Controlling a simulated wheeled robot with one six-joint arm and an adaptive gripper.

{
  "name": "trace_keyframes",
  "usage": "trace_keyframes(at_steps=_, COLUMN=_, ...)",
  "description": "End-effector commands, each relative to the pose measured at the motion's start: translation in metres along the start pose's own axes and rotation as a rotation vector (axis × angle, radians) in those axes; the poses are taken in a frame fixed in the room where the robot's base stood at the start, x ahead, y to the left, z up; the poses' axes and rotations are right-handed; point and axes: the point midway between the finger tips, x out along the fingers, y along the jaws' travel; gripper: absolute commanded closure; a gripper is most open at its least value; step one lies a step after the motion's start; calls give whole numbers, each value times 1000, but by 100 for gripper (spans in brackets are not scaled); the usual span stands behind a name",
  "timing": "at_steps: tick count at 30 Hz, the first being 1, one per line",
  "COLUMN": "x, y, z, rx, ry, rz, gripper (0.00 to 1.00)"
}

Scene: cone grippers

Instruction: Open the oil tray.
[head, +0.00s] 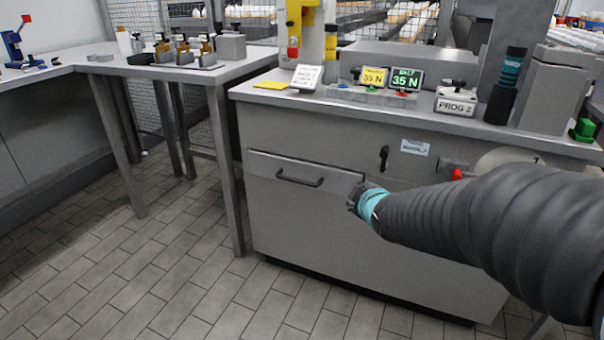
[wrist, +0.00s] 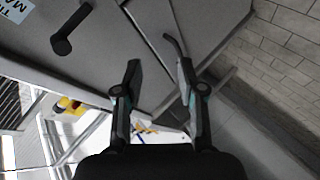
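The oil tray appears to be the grey drawer front (head: 330,196) in the upper left of the machine cabinet, and it looks shut. Its dark bar handle (head: 300,181) is mounted across the panel. My gripper (head: 355,199) is in front of the cabinet, to the right of the handle and slightly lower in the head view. In the wrist view, my gripper (wrist: 159,66) has its two fingers apart with nothing between them. A dark curved bar (wrist: 172,43), which looks like the drawer handle, shows near the right fingertip. I cannot tell whether they touch.
A black turn handle (head: 384,157) and a label (head: 415,147) are on the cabinet right of the drawer; the turn handle also shows in the wrist view (wrist: 71,29). A red knob (head: 457,174) is farther right. The tiled floor (head: 170,270) in front is clear. A metal table (head: 215,72) stands left.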

Motion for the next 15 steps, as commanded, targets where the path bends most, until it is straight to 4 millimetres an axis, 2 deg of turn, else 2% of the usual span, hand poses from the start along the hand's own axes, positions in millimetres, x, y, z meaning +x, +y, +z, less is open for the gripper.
trace_keyframes(at_steps=1, x=24, y=-10, z=-4, rx=-71, ry=43, rz=10, gripper=61)
trace_keyframes(at_steps=6, x=79, y=-33, z=-29, rx=-304, ry=199, rz=85, gripper=61)
trace_keyframes(at_steps=9, x=102, y=-47, z=-40, rx=-409, ry=276, rz=133, gripper=61)
trace_keyframes(at_steps=15, x=124, y=-66, z=-54, rx=-529, ry=371, rz=201, gripper=61)
